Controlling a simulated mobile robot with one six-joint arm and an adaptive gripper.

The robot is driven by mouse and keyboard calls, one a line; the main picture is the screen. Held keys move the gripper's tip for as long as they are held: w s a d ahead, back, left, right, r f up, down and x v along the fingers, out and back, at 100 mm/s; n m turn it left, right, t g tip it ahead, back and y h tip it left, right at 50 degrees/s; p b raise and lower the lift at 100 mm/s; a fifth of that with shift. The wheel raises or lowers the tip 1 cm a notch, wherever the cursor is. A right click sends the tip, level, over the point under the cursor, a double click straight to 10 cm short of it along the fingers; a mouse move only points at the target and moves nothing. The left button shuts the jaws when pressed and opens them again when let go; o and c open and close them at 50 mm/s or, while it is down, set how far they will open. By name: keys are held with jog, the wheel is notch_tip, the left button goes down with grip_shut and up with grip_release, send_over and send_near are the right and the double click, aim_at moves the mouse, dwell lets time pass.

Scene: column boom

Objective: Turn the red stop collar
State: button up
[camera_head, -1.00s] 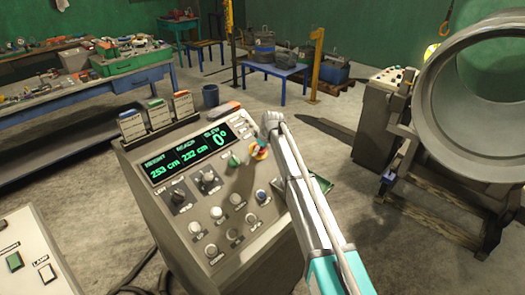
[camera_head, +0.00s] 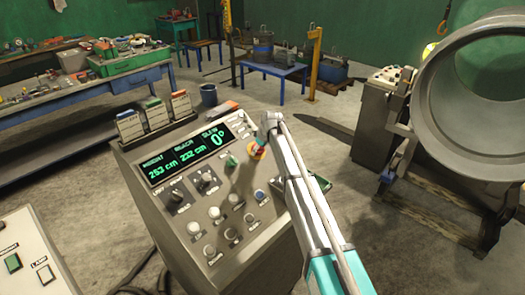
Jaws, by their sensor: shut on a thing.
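The red stop collar (camera_head: 258,150), with a yellow-orange ring around its base, sits at the upper right of the sloped control panel (camera_head: 165,225). My gripper (camera_head: 262,140) is at the collar, at the end of my white and teal arm, and is shut on it. The arm's end hides part of the collar and the fingertips are hard to make out. The display (camera_head: 190,154) reads height 253 cm, reach 232 cm, slew 0°.
A green knob (camera_head: 232,160) is close left of the collar. Several other knobs and buttons fill the lower panel. Three cards (camera_head: 155,113) stand behind the display. A large grey pipe (camera_head: 450,110) on a stand is at the right. Concrete floor lies open behind the console.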

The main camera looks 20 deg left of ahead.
jog(key=shift+s+a, duration=0.15)
jog(key=shift+a, duration=0.15)
jog(key=m, duration=0.4)
jog(key=shift+m+g, duration=0.4)
jog(key=shift+m+y, duration=0.5)
jog(key=shift+m, duration=1.3)
jog(key=o, duration=1)
jog(key=shift+d, duration=0.1)
